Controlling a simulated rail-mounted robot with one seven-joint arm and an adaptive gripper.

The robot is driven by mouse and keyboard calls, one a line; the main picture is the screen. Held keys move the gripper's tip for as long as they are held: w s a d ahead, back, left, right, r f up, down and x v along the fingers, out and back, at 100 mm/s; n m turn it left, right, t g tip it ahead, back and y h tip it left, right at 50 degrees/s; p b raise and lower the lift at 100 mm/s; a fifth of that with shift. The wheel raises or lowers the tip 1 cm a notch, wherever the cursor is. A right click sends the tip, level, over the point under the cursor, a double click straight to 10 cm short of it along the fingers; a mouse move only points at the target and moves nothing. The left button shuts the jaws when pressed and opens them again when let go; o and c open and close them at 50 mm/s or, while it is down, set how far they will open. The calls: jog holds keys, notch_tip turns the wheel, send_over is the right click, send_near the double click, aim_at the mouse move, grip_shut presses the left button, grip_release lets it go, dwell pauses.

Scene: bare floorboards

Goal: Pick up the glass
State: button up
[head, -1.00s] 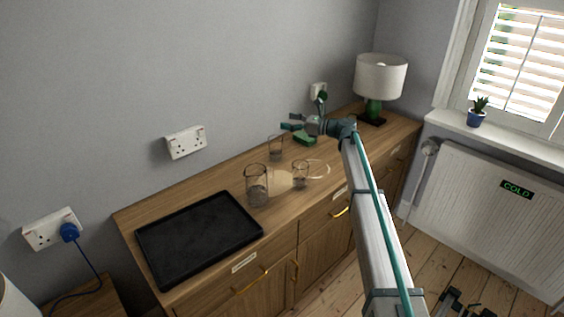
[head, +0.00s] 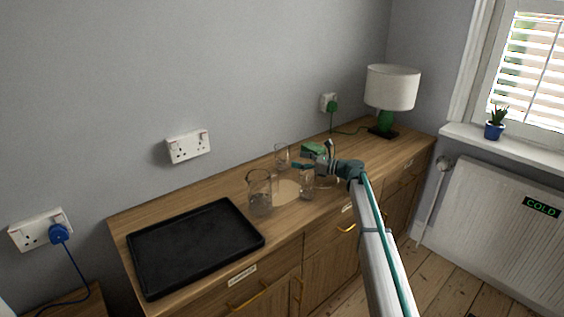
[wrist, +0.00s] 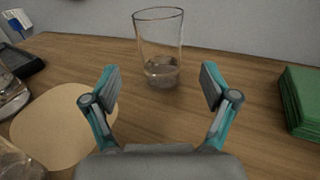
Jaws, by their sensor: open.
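A clear tumbler with a darker base (wrist: 160,40) stands upright on the wooden cabinet top, straight ahead in the wrist view. It is the rear glass (head: 282,157) in the head view, near the wall. My gripper (wrist: 160,78) is open and empty, with its fingers spread to either side of the tumbler's base in the picture. The tumbler looks to be a little beyond the fingertips. In the head view my gripper (head: 313,159) is low over the cabinet, right of the tumbler. A second glass (head: 307,187) stands in front, and a glass jug (head: 260,192) stands to the left.
A round tan mat (wrist: 62,122) lies left of my gripper. A black tray (head: 195,246) covers the cabinet's left end, and a lamp (head: 391,88) stands at the right end. The wall is behind the glasses.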

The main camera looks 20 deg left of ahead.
aim_at(282, 158)
jog(key=shift+a+f, duration=0.2)
jog(key=shift+f, duration=0.35)
jog(key=shift+a+r, duration=0.1)
jog(key=shift+a, duration=3.5)
jog(key=c, duration=1.5)
